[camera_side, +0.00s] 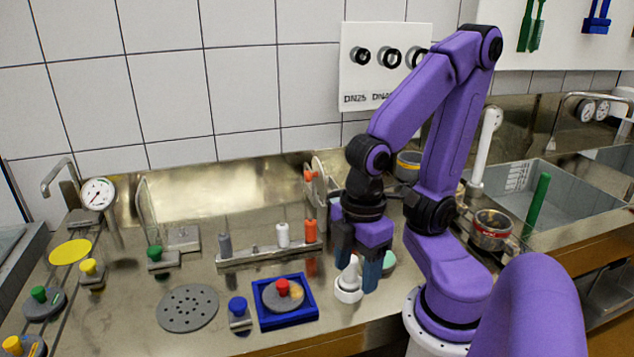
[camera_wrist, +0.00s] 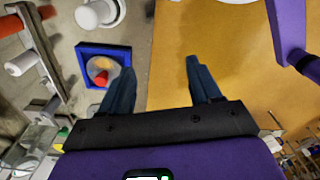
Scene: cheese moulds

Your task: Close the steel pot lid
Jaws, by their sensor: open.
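An upright round steel disc with an orange knob (camera_side: 320,181), which looks like the pot lid standing open, is at the back of the steel counter, left of my arm in the side view. The pot under it is not clear; my arm and the rack hide part of that spot. My gripper (camera_side: 357,264) points down in front of and to the right of the disc, apart from it. Its dark blue fingers are spread and hold nothing. In the wrist view my gripper (camera_wrist: 160,66) shows an empty gap, and I cannot make out the lid there.
A white fitting (camera_side: 348,286) stands close below my fingers. A blue tray (camera_side: 262,322) holds a grey disc with a red knob. A rack with coloured pegs (camera_side: 268,254) lies behind. A steel cup with a red band (camera_side: 492,232) stands at the right by the sink.

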